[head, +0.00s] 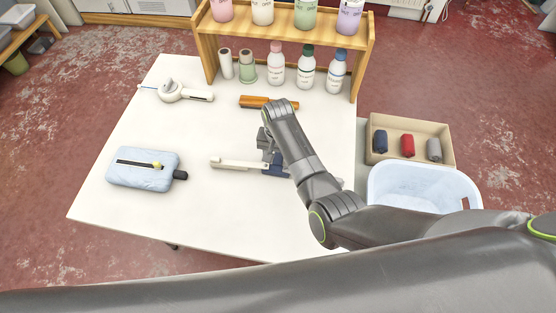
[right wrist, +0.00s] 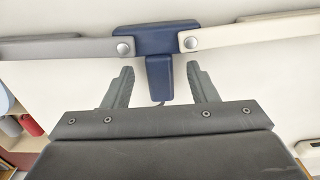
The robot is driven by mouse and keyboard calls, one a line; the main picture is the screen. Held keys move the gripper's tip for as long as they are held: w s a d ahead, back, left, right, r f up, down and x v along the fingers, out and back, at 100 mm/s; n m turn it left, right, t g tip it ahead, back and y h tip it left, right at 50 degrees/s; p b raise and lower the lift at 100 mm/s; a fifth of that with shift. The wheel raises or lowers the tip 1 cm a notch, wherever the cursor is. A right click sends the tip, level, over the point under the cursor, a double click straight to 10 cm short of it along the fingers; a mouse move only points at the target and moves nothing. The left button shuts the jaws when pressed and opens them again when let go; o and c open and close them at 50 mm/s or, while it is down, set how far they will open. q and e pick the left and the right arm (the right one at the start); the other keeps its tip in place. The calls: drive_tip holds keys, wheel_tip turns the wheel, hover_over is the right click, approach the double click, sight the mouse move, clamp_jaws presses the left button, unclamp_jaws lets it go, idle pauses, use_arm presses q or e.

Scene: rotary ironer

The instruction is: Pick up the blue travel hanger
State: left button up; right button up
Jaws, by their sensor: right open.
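The blue travel hanger (head: 273,168) lies on the white table, partly hidden by my right arm in the head view. In the right wrist view the hanger (right wrist: 156,40) has a blue hub with a short stem, a grey arm to the left and a cream arm to the right. My right gripper (head: 265,143) is over the hanger. In the right wrist view the right gripper (right wrist: 160,72) is open, with one finger on each side of the blue stem and a gap to both. My left gripper is not in view.
An orange-brown object (head: 262,102) lies just behind the hanger. A light blue pouch (head: 137,168) and a white handled device (head: 172,91) lie to the left. A wooden shelf (head: 285,47) with bottles stands behind. A box (head: 447,135) and a white tub (head: 420,185) stand right.

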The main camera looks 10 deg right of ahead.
sight(278, 159)
drive_tip(key=shift+f, duration=0.45)
drive_tip(key=c, duration=1.1)
drive_tip(key=shift+r, duration=0.1)
wheel_tip(278, 159, up, 10)
wheel_tip(278, 159, down, 7)
drive_tip(key=shift+f, duration=0.1)
drive_tip(key=shift+f, duration=0.1)
idle(0.4)
drive_tip(key=shift+f, duration=1.2)
